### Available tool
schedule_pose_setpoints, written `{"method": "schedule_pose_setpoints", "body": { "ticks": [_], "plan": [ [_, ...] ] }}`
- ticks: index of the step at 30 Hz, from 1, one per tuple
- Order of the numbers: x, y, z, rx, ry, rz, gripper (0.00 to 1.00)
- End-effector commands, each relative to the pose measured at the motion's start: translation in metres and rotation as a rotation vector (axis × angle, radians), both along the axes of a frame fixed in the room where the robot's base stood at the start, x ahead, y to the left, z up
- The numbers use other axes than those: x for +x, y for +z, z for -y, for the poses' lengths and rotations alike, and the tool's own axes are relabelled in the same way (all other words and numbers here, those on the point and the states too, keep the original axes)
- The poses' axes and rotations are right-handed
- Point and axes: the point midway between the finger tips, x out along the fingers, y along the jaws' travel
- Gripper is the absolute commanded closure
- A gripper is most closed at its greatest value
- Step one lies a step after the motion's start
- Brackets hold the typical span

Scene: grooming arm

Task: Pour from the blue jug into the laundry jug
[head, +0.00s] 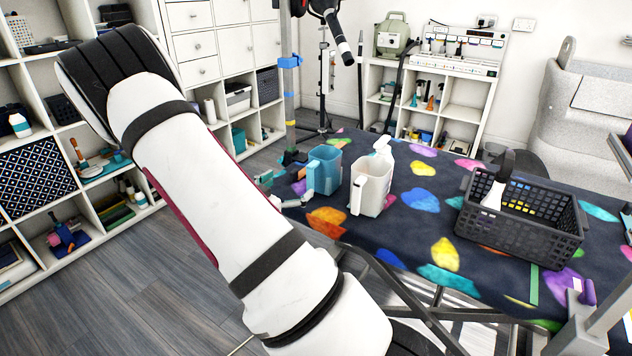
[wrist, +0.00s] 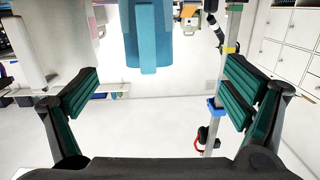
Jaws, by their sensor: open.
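The blue jug (head: 328,166) stands upright near the left edge of the patterned table, its handle facing left toward my gripper. The cream-white jug (head: 374,190), which I take to be the laundry jug, stands upright just right of it, handle also to the left. My gripper (head: 277,188) is left of the blue jug, partly hidden by my arm. In the wrist view, my gripper (wrist: 162,95) is open and empty, its green-padded fingers wide apart. The blue jug (wrist: 132,48) appears at the top centre, with its handle ahead of the gap. The jugs' contents cannot be seen.
A white spray bottle (head: 384,148) stands behind the cream jug. A dark basket (head: 520,222) with items in it sits at the table's right. A stand with a blue clamp (head: 290,62) rises behind the blue jug. The table's middle (head: 420,228) is clear.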

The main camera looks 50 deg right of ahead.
Motion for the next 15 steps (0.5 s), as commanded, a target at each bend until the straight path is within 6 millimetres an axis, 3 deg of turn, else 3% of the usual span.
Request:
{"method": "schedule_pose_setpoints", "body": {
  "ticks": [7,15],
  "plan": [
    [-0.012,-0.007,0.018,-0.090,-0.054,-0.023,0.06],
    [-0.008,-0.006,0.068,-0.089,-0.053,-0.023,0.06]
  ]
}}
